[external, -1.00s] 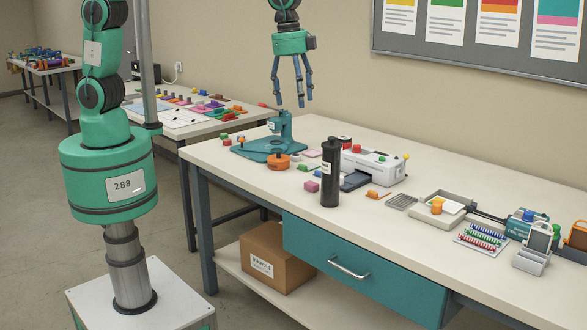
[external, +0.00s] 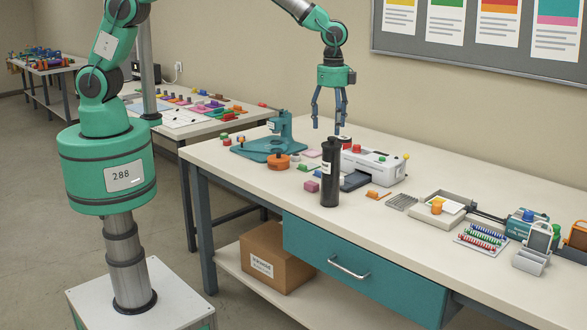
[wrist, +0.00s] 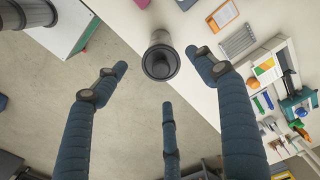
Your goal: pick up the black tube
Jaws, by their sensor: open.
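The black tube (external: 330,175) stands upright near the front edge of the white workbench, with a white label on its upper side. In the wrist view its round top (wrist: 160,62) shows between my fingers, beyond their tips. My gripper (external: 328,126) is open and empty, pointing down with its fingers spread. In the external view its fingertips are just above the top of the tube. I cannot tell from this view how exactly they line up in depth. No finger visibly touches the tube.
A white laminator (external: 375,166) stands right behind the tube. The bench front right of the tube is clear.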

